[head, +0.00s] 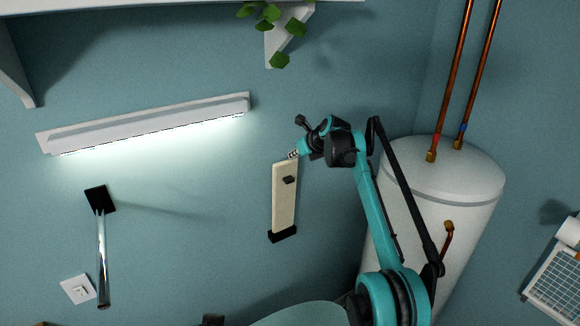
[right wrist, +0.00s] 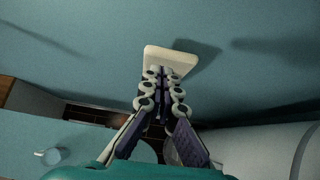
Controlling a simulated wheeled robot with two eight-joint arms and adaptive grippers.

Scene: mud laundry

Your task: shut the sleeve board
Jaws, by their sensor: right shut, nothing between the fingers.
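The sleeve board is a long cream board (head: 285,205) at the blue wall, with a black bracket (head: 282,235) at its lower end and a small dark piece on its face. It looks upright and slightly tilted in the head view; I cannot tell whether it lies flat on the wall. My right gripper (head: 293,154) is at its upper end, shut and empty. In the right wrist view, the closed fingers (right wrist: 163,72) overlap the board's pale rounded end (right wrist: 172,54); contact cannot be told. My left gripper is not in view.
A white water tank (head: 440,195) with copper pipes stands close to the right of my right arm. A lit lamp (head: 150,122) and a black-headed tool (head: 101,245) are on the wall at left. A shelf bracket (head: 278,48) with a plant is above.

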